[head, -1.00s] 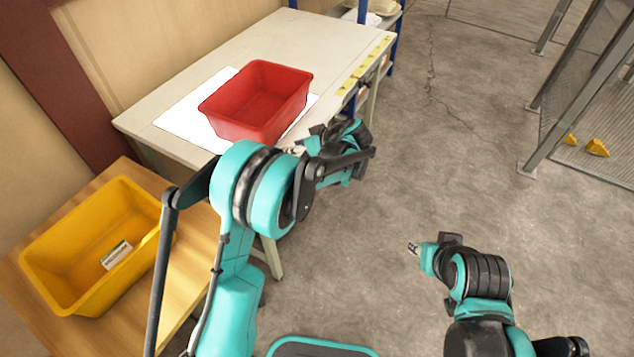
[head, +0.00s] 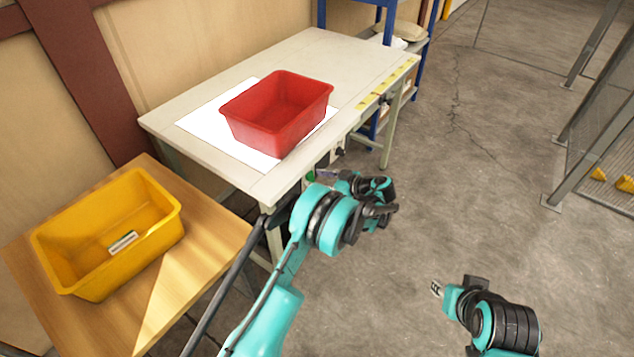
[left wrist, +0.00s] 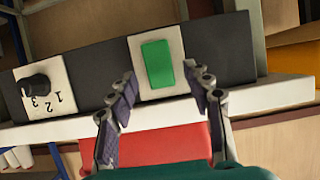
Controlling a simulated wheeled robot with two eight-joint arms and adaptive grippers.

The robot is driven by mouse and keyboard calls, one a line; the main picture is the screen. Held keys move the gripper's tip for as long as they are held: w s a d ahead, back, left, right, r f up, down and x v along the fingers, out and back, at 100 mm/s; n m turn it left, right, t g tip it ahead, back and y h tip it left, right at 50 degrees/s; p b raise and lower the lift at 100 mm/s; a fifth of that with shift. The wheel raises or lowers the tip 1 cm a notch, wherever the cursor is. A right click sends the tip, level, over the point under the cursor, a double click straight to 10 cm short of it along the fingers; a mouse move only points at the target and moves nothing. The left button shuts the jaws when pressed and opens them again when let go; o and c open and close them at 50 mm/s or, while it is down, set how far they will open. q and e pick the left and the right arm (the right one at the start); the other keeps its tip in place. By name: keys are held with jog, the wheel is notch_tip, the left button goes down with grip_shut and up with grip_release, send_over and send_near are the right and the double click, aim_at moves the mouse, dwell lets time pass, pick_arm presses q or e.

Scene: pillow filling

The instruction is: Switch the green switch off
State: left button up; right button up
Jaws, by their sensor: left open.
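The green switch (left wrist: 157,64) is a green rectangular rocker on a white plate in a dark panel, seen in the left wrist view. A small green spot of it shows below the table's front edge in the head view (head: 311,176). My left gripper (left wrist: 165,88) is open and empty, its two fingers spread to either side of the switch's white plate and apart from the rocker. In the head view the left gripper (head: 328,175) is beside the table's front side. My right gripper (head: 436,288) hangs over bare floor at lower right; its jaw state is unclear.
A black dial (left wrist: 36,88) marked 1, 2, 3 sits beside the switch. A red bin (head: 262,130) stands on a white sheet on the light table (head: 300,60).

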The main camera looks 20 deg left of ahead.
pick_arm(q)
jog(key=shift+w+a+f, duration=0.1)
jog(key=shift+w+a, duration=0.05)
jog(key=shift+a, duration=0.1)
